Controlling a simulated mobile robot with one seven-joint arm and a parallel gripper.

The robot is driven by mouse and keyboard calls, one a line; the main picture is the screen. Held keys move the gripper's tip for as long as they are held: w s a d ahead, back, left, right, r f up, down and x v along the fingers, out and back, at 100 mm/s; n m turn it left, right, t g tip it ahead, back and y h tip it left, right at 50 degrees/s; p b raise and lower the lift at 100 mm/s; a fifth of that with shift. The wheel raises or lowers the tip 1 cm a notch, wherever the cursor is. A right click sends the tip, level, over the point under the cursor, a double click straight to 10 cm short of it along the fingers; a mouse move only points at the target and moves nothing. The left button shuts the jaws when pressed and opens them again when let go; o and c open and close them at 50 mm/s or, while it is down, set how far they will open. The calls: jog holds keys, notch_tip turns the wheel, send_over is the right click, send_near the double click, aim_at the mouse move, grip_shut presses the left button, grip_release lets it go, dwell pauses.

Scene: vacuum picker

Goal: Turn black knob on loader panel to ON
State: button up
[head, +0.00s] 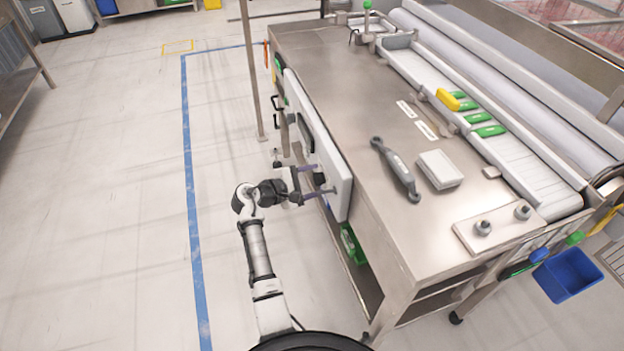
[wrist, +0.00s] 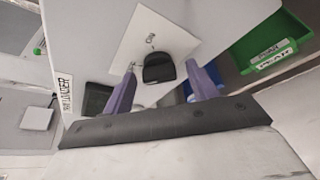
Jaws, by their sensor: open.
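The black knob (wrist: 158,68) sits on a white square plate (wrist: 145,30) on the loader panel (wrist: 85,30). A small mark shows above the knob, too small to read. I cannot tell which setting the knob is at. My gripper (wrist: 160,78) is open, with one purple finger on each side of the knob. I cannot tell whether either finger touches it. In the head view my gripper (head: 323,181) is at the outer face of the upright pale panel (head: 342,198) on the bench's left side. The knob cannot be made out there.
The panel bears a label (wrist: 62,105) and a dark square (wrist: 97,98). A green bin (wrist: 265,55) is right of the panel in the wrist view. The steel bench (head: 330,65) holds a grey tool (head: 396,168) and white box (head: 440,169).

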jog(key=c, duration=1)
jog(key=shift+f+b, duration=0.1)
jog(key=shift+b, duration=0.3)
jog(key=m+t+h+b, duration=0.1)
jog(key=m+b, duration=0.4)
jog(key=b, duration=0.5)
jog(key=m+t+h+b, duration=0.1)
jog(key=m+h+b, duration=0.1)
jog(key=m+b, duration=0.4)
jog(key=m+t+h+b, duration=0.1)
jog(key=m+b, duration=0.5)
jog(key=b, duration=0.9)
jog(key=shift+f+t+h, duration=0.3)
jog(key=shift+f+h, duration=0.05)
jog(key=shift+h, duration=0.35)
jog(key=shift+r+b, duration=0.1)
jog(key=shift+b, duration=0.2)
